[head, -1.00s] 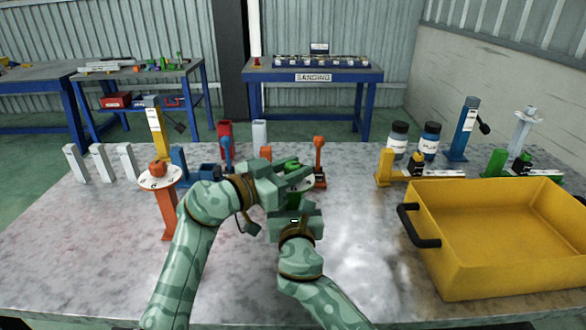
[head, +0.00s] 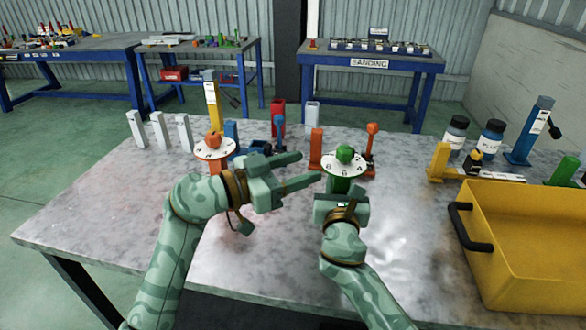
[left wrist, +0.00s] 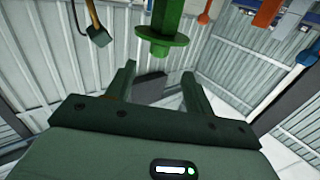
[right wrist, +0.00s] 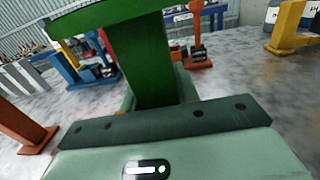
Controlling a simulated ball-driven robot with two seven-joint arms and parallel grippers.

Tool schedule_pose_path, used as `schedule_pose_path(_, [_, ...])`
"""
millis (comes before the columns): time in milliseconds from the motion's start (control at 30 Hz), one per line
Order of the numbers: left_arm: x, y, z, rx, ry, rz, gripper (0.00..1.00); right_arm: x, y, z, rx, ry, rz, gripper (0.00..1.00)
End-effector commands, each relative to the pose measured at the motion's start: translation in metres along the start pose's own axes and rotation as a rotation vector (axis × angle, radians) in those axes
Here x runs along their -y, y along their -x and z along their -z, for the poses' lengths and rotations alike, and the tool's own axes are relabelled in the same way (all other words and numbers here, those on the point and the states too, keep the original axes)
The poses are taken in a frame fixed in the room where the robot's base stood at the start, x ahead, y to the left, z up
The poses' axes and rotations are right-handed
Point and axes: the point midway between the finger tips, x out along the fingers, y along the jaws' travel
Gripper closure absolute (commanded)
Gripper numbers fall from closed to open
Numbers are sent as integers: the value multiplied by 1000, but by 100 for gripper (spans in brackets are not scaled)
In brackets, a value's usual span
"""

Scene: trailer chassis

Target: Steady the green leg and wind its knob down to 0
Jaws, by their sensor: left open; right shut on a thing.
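The green leg (head: 339,186) stands upright on the bench. It has a white numbered dial (head: 329,168) and a green knob (head: 344,153) on top; I cannot tell the reading. My right gripper (head: 341,193) is shut on the leg's post below the dial. The green post also fills the middle of the right wrist view (right wrist: 139,60). My left gripper (head: 310,167) is open and empty, its fingers just left of the dial and apart from it. In the left wrist view, the green leg (left wrist: 163,42) shows beyond the spread fingers (left wrist: 160,85).
An orange leg with a dial (head: 213,152) stands to the left. Orange posts (head: 316,148) stand close behind the green leg. A yellow tray (head: 530,265) with black handles takes up the right. The bench front is clear (head: 270,265).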

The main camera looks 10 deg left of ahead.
Motion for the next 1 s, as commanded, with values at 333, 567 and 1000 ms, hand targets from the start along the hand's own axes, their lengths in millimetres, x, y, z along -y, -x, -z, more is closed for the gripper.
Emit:
schedule_pose_path(333, [0, 11, 0, 0, 0, 0, 47, 0, 0, 1, -1, 0, -1, 100])
schedule_pose_path(567, [18, 7, 23, -14, -33, 5, 47, 0, 0, 1, -1, 0, -1, 100])
schedule_pose_path(1000, [34, -3, -1, -14, 10, -321, 47, 0, 0, 1, -1, 0, -1, 100])
